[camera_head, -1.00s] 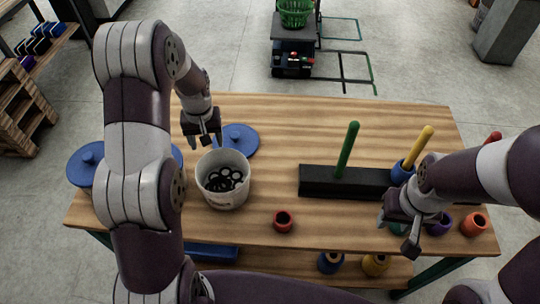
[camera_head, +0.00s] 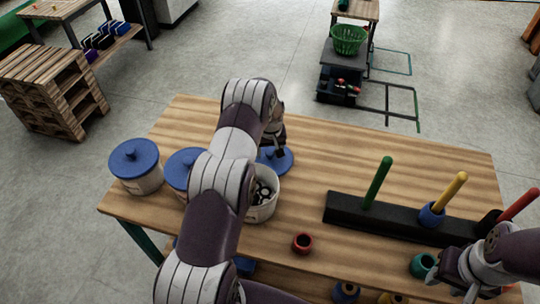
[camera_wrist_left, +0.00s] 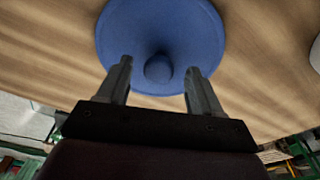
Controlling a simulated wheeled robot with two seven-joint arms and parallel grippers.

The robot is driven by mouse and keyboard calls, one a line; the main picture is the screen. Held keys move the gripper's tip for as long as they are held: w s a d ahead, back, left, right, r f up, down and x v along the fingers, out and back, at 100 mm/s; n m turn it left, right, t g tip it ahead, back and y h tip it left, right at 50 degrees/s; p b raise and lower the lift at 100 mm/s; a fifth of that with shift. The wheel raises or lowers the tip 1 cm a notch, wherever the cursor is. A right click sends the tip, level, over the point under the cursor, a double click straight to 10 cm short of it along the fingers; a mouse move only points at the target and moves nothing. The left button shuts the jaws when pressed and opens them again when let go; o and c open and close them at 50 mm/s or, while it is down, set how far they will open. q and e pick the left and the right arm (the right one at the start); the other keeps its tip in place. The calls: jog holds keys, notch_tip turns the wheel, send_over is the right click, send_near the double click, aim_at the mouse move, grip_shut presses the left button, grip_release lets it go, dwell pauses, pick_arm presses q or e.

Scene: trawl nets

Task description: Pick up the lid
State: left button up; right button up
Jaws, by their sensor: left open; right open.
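A loose blue lid (camera_head: 275,160) with a round knob lies flat on the wooden table behind an open white bucket (camera_head: 264,205) of black rings. In the left wrist view the lid (camera_wrist_left: 160,35) fills the top middle, its knob in front of and between the fingertips. My left gripper (camera_wrist_left: 160,72) is open and empty, close to the lid's knob. In the head view my left gripper (camera_head: 277,150) is over the lid and partly hidden by my arm. My right gripper (camera_head: 462,285) is at the lower right, partly hidden by its own arm, near a teal ring (camera_head: 423,265).
Two white buckets with blue lids stand at the table's left, one at the left end (camera_head: 135,165), one (camera_head: 183,165) partly behind my arm. A black peg rack (camera_head: 345,209) with green, yellow and red pegs stands on the right. A red ring (camera_head: 302,243) lies near the front edge.

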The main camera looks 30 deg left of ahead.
pick_arm(q)
jog(key=shift+w+f, duration=0.15)
jog(key=shift+f, duration=0.05)
jog(key=shift+d+r, duration=0.1)
jog(key=c, duration=1.1)
jog(key=shift+r, duration=0.1)
